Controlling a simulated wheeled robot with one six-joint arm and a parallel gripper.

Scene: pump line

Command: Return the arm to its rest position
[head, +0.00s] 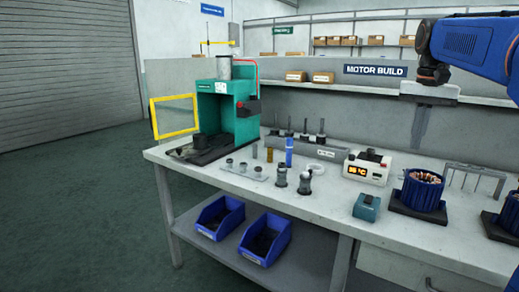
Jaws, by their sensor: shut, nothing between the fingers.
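My blue arm (468,48) reaches in from the upper right of the head view. Its dark wrist holds my gripper (419,143), which points down with its grey fingers together and nothing between them. The gripper hangs in the air above the right half of the workbench (320,205), in front of the back panel. It is apart from everything on the bench in this view; its exact height cannot be told.
A green press (245,115) with a yellow-framed guard (175,115) stands at the bench's left. Small parts, a white heater unit (367,168), a teal box (366,207) and blue motor stators (422,192) stand along the bench. Blue bins (265,238) sit on the lower shelf.

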